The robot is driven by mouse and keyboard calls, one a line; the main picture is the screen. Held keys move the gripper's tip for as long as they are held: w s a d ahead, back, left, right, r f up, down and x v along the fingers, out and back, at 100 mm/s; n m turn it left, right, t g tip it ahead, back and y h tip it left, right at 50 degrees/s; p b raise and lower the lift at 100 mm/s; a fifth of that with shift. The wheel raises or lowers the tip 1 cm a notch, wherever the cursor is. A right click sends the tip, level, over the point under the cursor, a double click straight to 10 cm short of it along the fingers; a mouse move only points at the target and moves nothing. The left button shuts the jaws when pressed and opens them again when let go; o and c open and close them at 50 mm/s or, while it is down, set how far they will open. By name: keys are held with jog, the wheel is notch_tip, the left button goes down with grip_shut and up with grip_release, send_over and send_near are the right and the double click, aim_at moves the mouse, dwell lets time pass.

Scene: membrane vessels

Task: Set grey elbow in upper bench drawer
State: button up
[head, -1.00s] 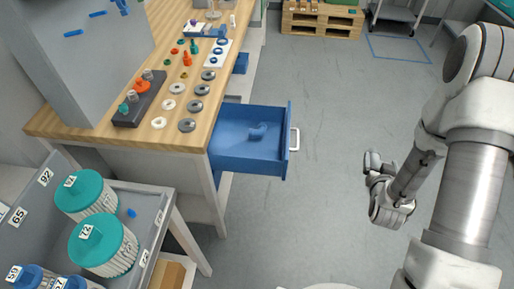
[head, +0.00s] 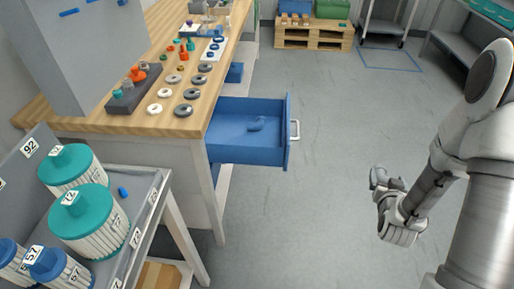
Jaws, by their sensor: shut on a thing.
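An open blue drawer (head: 232,152) sticks out from the bench's right side, with a white handle (head: 295,130) on its front. A small blue elbow-like piece (head: 257,124) lies inside on its floor. My gripper (head: 383,182) hangs over the open floor to the right of the drawer, well apart from it. It is shut on a small grey piece, which I take as the grey elbow; its shape and the fingertips are hard to make out against my wrist.
The wooden bench (head: 100,124) carries rings, small fittings and a dark block. A smaller blue drawer (head: 236,72) shows farther back. A grey cart (head: 147,205) with teal- and blue-lidded vessels stands at front left. Floor between drawer and arm is clear.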

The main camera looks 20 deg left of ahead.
jog(key=f+b, duration=0.3)
jog(key=b, duration=0.1)
jog(key=f+b, duration=0.2)
jog(key=shift+w+f, duration=0.3)
jog(key=shift+f, duration=0.05)
